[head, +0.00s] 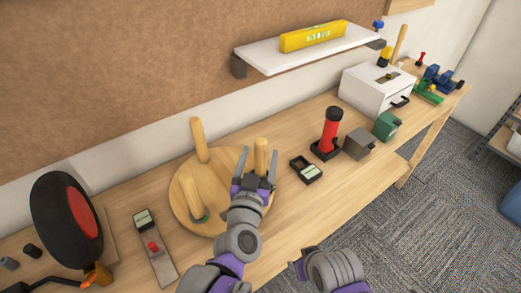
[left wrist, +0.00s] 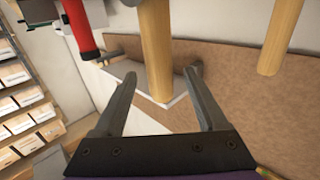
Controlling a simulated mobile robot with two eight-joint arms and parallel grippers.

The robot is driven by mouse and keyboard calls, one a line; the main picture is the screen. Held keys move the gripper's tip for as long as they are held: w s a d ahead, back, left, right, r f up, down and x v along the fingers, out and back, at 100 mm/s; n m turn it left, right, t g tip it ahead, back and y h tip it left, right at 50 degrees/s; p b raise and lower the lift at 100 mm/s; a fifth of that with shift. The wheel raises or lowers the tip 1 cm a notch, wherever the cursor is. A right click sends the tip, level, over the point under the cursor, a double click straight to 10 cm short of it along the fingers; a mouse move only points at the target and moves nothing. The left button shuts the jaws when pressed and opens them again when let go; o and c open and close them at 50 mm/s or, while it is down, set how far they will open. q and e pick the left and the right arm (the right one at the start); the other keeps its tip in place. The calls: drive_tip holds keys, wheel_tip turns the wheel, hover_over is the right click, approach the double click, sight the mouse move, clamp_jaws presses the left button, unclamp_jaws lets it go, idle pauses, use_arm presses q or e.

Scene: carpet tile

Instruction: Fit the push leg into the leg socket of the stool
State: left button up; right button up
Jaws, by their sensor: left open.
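The stool's round wooden seat (head: 222,225) lies on the bench with wooden legs standing up from it. One leg (head: 198,138) rises at the back. Another leg (head: 192,198) stands at the front left, with a dark greenish ring at its base. A third leg (head: 261,158) stands at the right. My left gripper (head: 255,178) is open with its fingers on either side of this right leg, which also shows between the fingers in the left wrist view (left wrist: 157,50). The right leg's base and socket are hidden by my gripper. My right gripper (head: 300,268) shows only partly near the bench's front edge.
A small black tray (head: 306,170), a red cylinder (head: 331,130), a grey block (head: 358,144) and a white drawer box (head: 375,92) are right. A shelf (head: 300,52) hangs above.

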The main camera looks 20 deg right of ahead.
use_arm(q)
drive_tip(key=p+v, duration=0.1)
drive_tip(key=v, duration=0.7)
drive_tip(key=shift+s+a, duration=0.15)
drive_tip(key=shift+s, duration=0.1)
use_arm(e)
drive_tip(key=shift+r, duration=0.55)
